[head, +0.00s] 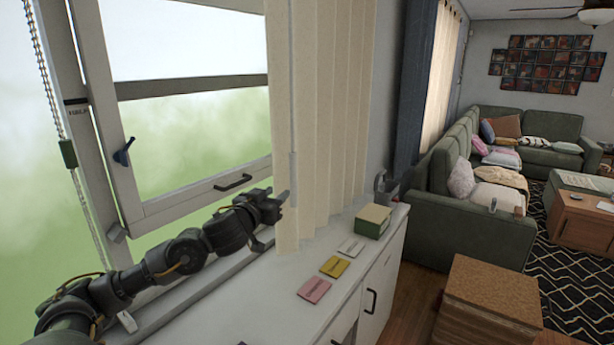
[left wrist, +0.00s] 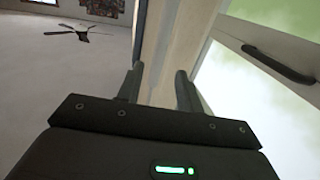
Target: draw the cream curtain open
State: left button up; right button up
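The cream curtain (head: 338,110) hangs in pleats over the right part of the window, down to the white sill cabinet. A thin pale grey wand (head: 293,110) hangs at its left edge. My left gripper (head: 284,201) is at the curtain's lower left edge, close to the wand's lower end. In the left wrist view the gripper (left wrist: 158,88) has its two fingers apart, with a pale strip of curtain showing between and beyond them. I cannot tell whether the fingers touch the curtain or wand. My right gripper does not show.
The window (head: 190,140) has a dark handle (head: 233,182) and a beaded chain at left. On the white cabinet top (head: 270,290) lie pink (head: 314,290), yellow (head: 335,266) and white (head: 351,247) cards, and a green-and-cream box (head: 373,221). A brown block (head: 490,290) stands at right.

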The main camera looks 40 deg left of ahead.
aim_at(291, 180)
pick_arm(q)
jog(key=shift+o, duration=0.6)
jog(key=shift+w+f, duration=0.1)
jog(key=shift+w, duration=0.45)
jog(key=w, duration=0.1)
jog(key=w+a+p, duration=0.1)
jog(key=w+r, duration=0.1)
jog(key=shift+w+a, duration=0.15)
jog(key=p+x, duration=0.2)
jog(key=x, duration=0.3)
jog(key=shift+w+f, duration=0.2)
jog(key=shift+w, duration=0.05)
jog(key=shift+w+f, duration=0.1)
jog(key=shift+w, duration=0.45)
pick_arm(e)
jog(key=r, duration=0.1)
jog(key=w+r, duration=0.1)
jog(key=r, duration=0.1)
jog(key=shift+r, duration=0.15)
pick_arm(q)
grip_shut()
